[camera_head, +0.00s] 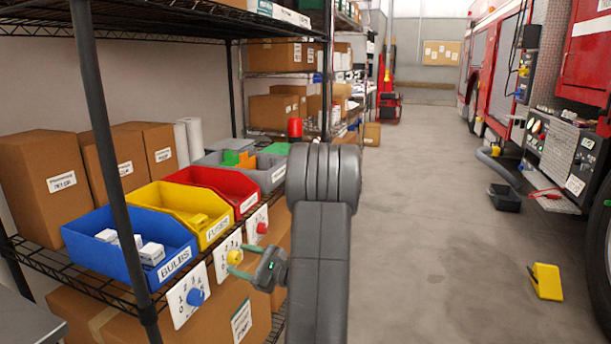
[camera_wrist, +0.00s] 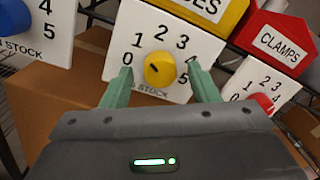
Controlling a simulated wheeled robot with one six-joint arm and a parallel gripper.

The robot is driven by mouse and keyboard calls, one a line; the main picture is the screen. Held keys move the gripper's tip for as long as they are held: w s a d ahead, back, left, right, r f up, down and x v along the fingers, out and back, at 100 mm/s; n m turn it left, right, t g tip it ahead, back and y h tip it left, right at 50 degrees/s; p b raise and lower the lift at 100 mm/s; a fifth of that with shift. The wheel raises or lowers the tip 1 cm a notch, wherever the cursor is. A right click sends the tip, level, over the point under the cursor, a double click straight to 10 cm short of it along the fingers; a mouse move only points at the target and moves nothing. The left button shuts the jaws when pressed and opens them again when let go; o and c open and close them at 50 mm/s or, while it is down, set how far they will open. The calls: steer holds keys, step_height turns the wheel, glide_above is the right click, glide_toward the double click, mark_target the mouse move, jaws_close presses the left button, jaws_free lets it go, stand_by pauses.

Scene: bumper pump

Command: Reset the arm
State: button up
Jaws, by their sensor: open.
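My gripper (camera_head: 231,259) is open, with its two green fingers on either side of the yellow knob (camera_wrist: 160,69) on the white dial plate under the yellow bin. In the wrist view gaps show between the knob and both fingertips (camera_wrist: 159,72). The knob's dark mark points to the upper left, toward the low numbers; the exact number is hard to tell. The right finger hides part of the plate's right-hand numbers. The gripper holds nothing. My arm reaches in from the bottom middle of the head view.
A blue BULBS bin (camera_head: 128,248), yellow FUSES bin (camera_head: 180,209) and red CLAMPS bin (camera_head: 218,185) line the shelf. Blue (camera_head: 195,297) and red (camera_head: 262,228) knobs flank the yellow one. A black shelf post (camera_head: 112,170) stands left. Floor at right is open, with a yellow chock (camera_head: 546,281).

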steer(key=m+p, duration=0.4)
steer(key=p, duration=0.1)
steer(key=shift+r+m, duration=0.25)
steer(key=shift+m, duration=0.05)
steer(key=shift+f+m+p, duration=0.15)
steer(key=shift+m+p, duration=1.05)
steer(key=shift+p, duration=0.1)
steer(key=shift+f, duration=0.15)
